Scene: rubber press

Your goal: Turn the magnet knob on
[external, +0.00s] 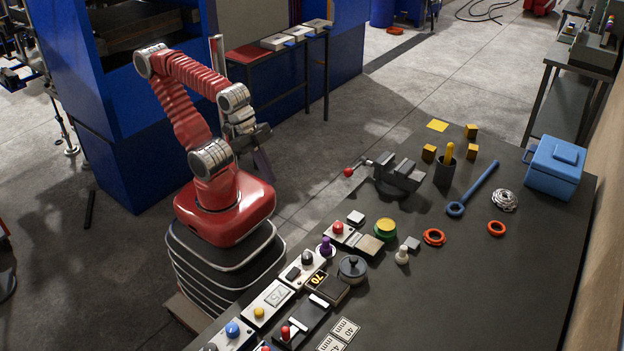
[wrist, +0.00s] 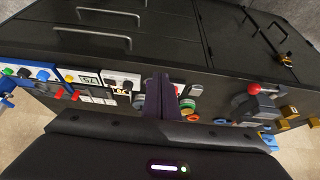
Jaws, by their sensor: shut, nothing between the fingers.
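No label marks the magnet knob, so I cannot tell which control it is. In the external view a row of control panels runs along the bench's near left edge. One panel has a black knob (external: 307,257), another a blue knob (external: 232,328), others a yellow button (external: 259,313) and a red button (external: 338,227). In the wrist view the panels are small, with the blue knob (wrist: 43,74) at the left. My gripper (external: 264,165) hangs beside the bench, apart from the panels. Its fingers show shut and empty in the wrist view (wrist: 160,90).
The dark bench (external: 480,290) also holds a vise (external: 398,178), a purple piece (external: 326,248), a round dark pot (external: 352,269), a blue wrench (external: 472,190) and a blue box (external: 554,166). A blue press frame (external: 150,150) stands behind my arm. The bench's right front is bare.

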